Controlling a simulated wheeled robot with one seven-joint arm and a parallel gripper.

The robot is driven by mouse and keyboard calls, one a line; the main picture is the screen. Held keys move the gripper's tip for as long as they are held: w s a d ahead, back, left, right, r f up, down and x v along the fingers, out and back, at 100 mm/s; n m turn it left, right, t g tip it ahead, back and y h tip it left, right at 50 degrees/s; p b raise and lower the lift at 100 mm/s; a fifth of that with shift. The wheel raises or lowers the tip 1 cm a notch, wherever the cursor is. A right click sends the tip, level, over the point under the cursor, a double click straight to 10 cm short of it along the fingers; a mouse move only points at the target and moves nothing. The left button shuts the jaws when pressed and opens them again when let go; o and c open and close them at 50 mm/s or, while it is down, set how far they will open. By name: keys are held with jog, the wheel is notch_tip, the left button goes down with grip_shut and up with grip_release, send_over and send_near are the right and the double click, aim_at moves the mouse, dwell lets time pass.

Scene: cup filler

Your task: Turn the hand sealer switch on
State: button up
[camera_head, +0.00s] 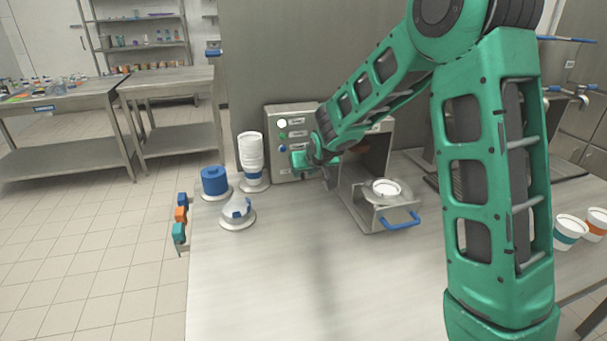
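The sealer (289,110) is a grey metal box at the back of the steel table. Its front panel has a white round control (282,124), a green one (282,136) and a blue one (282,149), with small labels beside them. My gripper (300,160) is at the lower right part of this panel, very close to it. My wrist and arm hide part of the panel and box. I cannot tell which control is the switch, its position, whether my gripper touches it, or whether the fingers are open.
A drawer (371,217) with a blue handle (401,222) extends forward, with a white cup (386,188) in it. Left stand stacked cups (251,150), a blue roll (214,181) and a clear dome-like item (238,209). More cups (568,230) stand right. The table's front middle is clear.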

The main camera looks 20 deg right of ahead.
jog(key=v, duration=1)
jog(key=shift+s+r, duration=0.15)
jog(key=shift+s, duration=0.05)
